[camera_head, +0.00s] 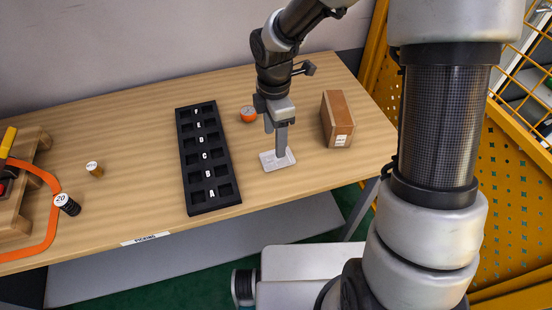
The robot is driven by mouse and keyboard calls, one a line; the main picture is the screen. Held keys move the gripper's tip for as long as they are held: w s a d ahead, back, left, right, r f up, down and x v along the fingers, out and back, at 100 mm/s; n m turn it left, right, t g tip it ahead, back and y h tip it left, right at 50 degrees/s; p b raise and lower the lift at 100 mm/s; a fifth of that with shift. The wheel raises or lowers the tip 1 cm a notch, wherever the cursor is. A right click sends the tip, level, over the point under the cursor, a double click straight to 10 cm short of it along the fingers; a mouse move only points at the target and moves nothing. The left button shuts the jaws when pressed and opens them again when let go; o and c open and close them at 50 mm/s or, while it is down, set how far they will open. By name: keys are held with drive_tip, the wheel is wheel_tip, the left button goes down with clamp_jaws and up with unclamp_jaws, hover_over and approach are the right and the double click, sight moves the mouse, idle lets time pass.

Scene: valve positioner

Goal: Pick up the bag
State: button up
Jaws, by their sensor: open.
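A small flat pale grey piece (268,161), which looks like the bag, lies on the wooden table right of the black tray. My gripper (277,144) points down directly over it, with its fingers in front of the middle of the piece. The jaws are open. A finger hides part of the piece, and I cannot tell whether the fingertips touch it.
The black lettered tray (217,177) lies left of my gripper. An orange round object (248,114) sits behind it, and a brown box (337,119) stands to the right. A black cylinder (67,204), a small tan cylinder (94,169) and a wooden pallet (22,190) are at the left.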

wheel_tip(320, 180, down, 7)
drive_tip(key=shift+s+d+r+b, duration=0.1)
drive_tip(key=shift+s+d+b, duration=0.05)
drive_tip(key=shift+b, duration=0.2)
drive_tip(key=c, duration=1.1)
